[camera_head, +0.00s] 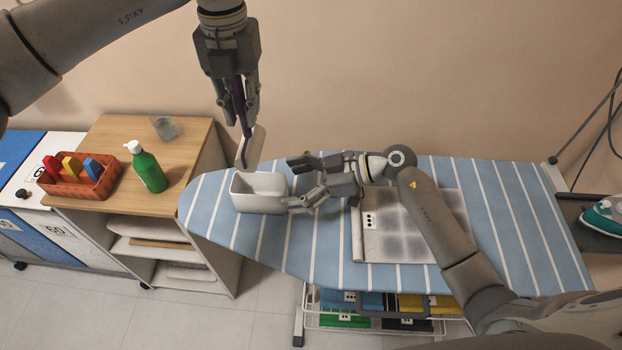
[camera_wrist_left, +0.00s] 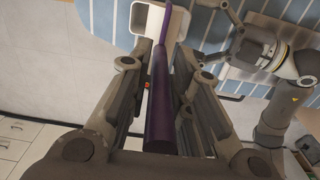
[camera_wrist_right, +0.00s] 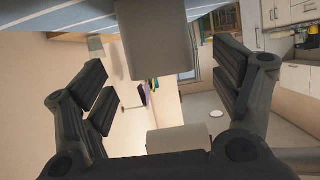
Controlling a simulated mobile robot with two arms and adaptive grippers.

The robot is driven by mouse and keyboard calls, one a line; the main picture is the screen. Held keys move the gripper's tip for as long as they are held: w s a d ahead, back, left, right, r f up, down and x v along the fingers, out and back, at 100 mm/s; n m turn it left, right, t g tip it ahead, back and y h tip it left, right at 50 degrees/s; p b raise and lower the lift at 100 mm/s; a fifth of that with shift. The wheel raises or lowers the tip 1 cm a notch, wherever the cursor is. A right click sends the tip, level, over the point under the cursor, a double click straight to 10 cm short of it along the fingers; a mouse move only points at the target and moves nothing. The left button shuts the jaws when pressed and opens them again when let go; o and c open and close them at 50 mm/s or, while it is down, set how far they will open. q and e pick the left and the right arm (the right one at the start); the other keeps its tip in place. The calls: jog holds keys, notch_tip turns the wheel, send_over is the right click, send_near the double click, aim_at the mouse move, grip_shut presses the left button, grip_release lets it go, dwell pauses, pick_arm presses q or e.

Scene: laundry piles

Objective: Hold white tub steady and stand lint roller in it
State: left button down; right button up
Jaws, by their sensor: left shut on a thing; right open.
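The white tub (camera_head: 262,208) stands upright on the striped ironing board near its left end. My left gripper (camera_head: 240,108) is shut on the purple handle of the lint roller (camera_head: 251,149). The roller hangs with its white head down, tilted a little, above the tub's back edge. The purple handle (camera_wrist_left: 160,100) runs between the fingers in the left wrist view. My right gripper (camera_head: 297,182) is open at the tub's right end. In the right wrist view the tub (camera_wrist_right: 155,40) shows between the spread fingers; I cannot tell whether they touch it.
The ironing board (camera_head: 505,220) carries a grey-white pad (camera_head: 385,248) right of the tub, under my right arm. An iron (camera_head: 605,217) is at the far right. A wooden cabinet (camera_head: 115,140) at left bears a green bottle (camera_head: 150,172), a glass (camera_head: 166,128) and an orange basket (camera_head: 85,187).

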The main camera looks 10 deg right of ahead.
aim_at(265, 191)
jog(key=x, duration=0.7)
jog(key=shift+a+f, duration=0.1)
jog(key=shift+a, duration=0.15)
jog(key=c, duration=0.9)
pick_arm(q)
jog(key=m, duration=0.3)
jog(key=shift+f+m, duration=0.3)
jog(key=m, duration=0.4)
jog(key=shift+f+m, duration=0.35)
jog(key=shift+m, duration=0.05)
jog(key=m, duration=0.4)
jog(key=shift+f+m, duration=0.3)
jog(key=shift+f, duration=0.05)
pick_arm(e)
jog(key=shift+c, duration=0.2)
pick_arm(q)
jog(key=m, duration=0.4)
jog(key=shift+f+m, duration=0.4)
